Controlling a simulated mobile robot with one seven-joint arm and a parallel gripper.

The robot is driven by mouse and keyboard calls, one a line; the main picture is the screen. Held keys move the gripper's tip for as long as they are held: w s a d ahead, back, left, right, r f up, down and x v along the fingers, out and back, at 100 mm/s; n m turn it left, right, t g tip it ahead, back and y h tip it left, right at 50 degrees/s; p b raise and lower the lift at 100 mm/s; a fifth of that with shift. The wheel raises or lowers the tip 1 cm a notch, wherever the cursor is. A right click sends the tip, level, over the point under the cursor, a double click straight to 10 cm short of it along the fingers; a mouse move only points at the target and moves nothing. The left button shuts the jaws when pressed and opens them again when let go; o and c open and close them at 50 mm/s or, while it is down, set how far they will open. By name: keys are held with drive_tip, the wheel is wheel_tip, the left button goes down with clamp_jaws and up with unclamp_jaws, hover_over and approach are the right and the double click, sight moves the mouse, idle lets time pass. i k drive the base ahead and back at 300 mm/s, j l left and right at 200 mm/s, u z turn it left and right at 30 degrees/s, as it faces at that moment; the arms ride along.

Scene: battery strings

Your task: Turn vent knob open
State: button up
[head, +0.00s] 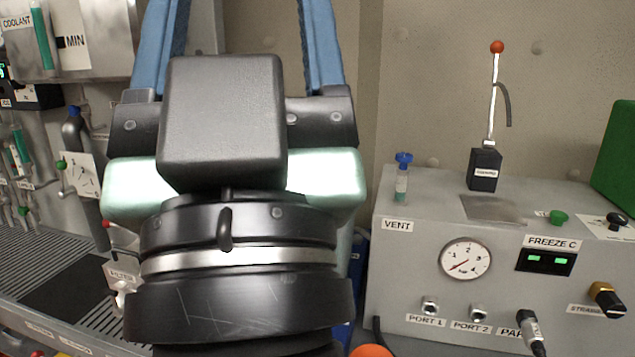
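My gripper (240,25) fills the left half of the head view. Its two blue fingers stand wide apart and run up past the top edge, so their tips are cut off. Nothing shows between the visible parts of the fingers. A small blue knob (403,158) sits on a clear stem with some green in it, on the top left of the grey box (460,215). The VENT label (397,225) is just below it on the box front. The knob is right of my gripper and apart from it. Its turn position is too small to tell.
The box carries a dial gauge (465,260), a FREEZE display (546,261), ports, a brass-and-black knob (606,298) and a red-tipped lever (494,100). A green block (618,155) stands at right. A wall panel with gauges and a slotted grey shelf (45,255) are at left.

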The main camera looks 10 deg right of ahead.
sight(405, 157)
drive_tip(key=i+l, duration=0.8)
drive_tip(key=i, duration=0.2)
